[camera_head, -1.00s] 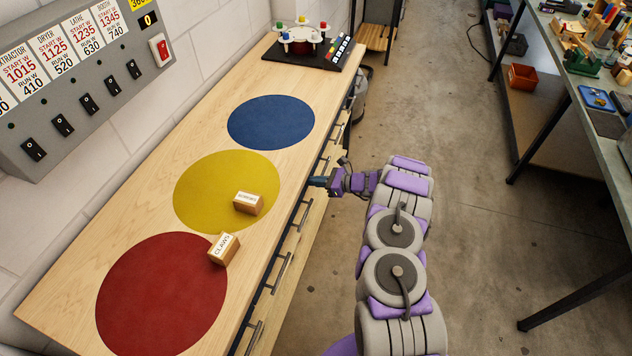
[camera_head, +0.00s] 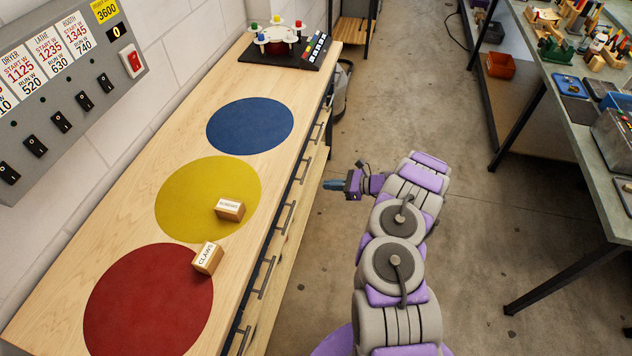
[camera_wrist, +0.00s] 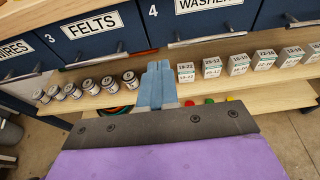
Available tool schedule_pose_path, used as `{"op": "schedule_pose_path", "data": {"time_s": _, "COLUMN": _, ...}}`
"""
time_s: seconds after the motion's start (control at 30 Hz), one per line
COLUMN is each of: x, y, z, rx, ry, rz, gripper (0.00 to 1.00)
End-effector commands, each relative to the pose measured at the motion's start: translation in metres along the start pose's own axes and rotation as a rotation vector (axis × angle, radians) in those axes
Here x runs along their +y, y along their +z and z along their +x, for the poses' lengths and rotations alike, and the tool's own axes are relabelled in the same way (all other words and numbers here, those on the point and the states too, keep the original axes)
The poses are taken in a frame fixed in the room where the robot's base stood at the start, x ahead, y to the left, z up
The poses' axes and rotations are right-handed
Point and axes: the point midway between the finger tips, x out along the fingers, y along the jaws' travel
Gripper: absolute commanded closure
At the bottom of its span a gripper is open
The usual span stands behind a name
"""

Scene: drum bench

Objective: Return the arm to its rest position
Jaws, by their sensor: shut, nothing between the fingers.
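My gripper (camera_head: 334,185) is shut and empty. In the head view it hangs over the floor just right of the bench's drawer side, apart from the bench, pointing left. In the wrist view my gripper (camera_wrist: 157,87) shows as two blue fingers pressed together, pointing toward a shelf below the drawers. My arm extends up from the bottom of the head view, bent at the wrist.
The wooden bench (camera_head: 190,123) bears red, yellow and blue discs. A CLAWS block (camera_head: 207,258) sits at the red disc's edge, another block (camera_head: 230,208) on the yellow disc. The shelf (camera_wrist: 190,110) holds small jars and boxes. Open floor lies right, before another table (camera_head: 590,150).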

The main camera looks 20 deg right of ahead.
Motion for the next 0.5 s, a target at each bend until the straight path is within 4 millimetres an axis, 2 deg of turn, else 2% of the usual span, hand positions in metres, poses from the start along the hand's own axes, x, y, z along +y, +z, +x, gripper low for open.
{"op": "schedule_pose_path", "data": {"time_s": 0.2, "x": 0.001, "y": 0.002, "z": -0.019, "rx": 0.003, "ry": 0.000, "rz": -0.001, "gripper": 1.00}}
{"op": "schedule_pose_path", "data": {"time_s": 0.5, "x": 0.000, "y": 0.003, "z": -0.024, "rx": -0.003, "ry": 0.007, "rz": -0.004, "gripper": 1.00}}
